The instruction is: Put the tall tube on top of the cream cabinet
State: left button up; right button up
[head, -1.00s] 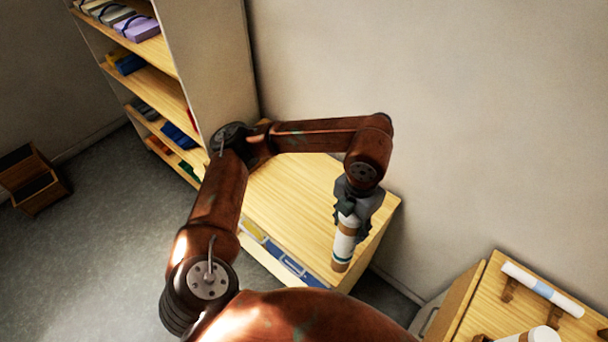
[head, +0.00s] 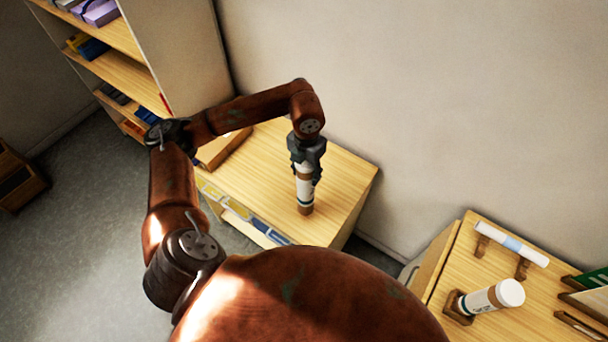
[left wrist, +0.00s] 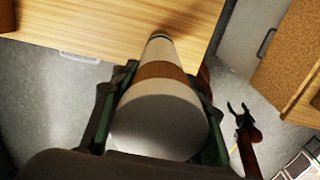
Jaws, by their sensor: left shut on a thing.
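The tall tube (head: 305,188) is white with brown bands. My left gripper (head: 306,168) is shut around its upper part and holds it upright. In the left wrist view the tube (left wrist: 160,100) runs away from the camera between the fingers, with its far end over wood.
A tall shelf unit (head: 180,50) stands at the cabinet's left. A brown box or tray (head: 225,148) lies at the left of the cabinet top. At the right, a table (head: 440,305) bears a white tube (head: 492,297) and a blue-banded tube (head: 511,243) on wooden holders.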

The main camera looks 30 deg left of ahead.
pick_arm(q)
jog(key=f, duration=0.1)
jog(key=f+p, duration=0.1)
jog(key=f, duration=0.1)
jog(key=a+f, duration=0.1)
jog(key=shift+w+f+p, duration=0.3)
jog(key=shift+p, duration=0.05)
jog(key=o, duration=1.2)
jog(key=shift+f, duration=0.1)
jog(key=shift+c, duration=0.2)
jog(key=o, duration=0.4)
jog(key=shift+o, duration=0.2)
pick_arm(e)
jog(key=shift+s+d+r, duration=0.1)
jog(key=shift+s+r, duration=0.35)
jog(key=shift+r, duration=0.4)
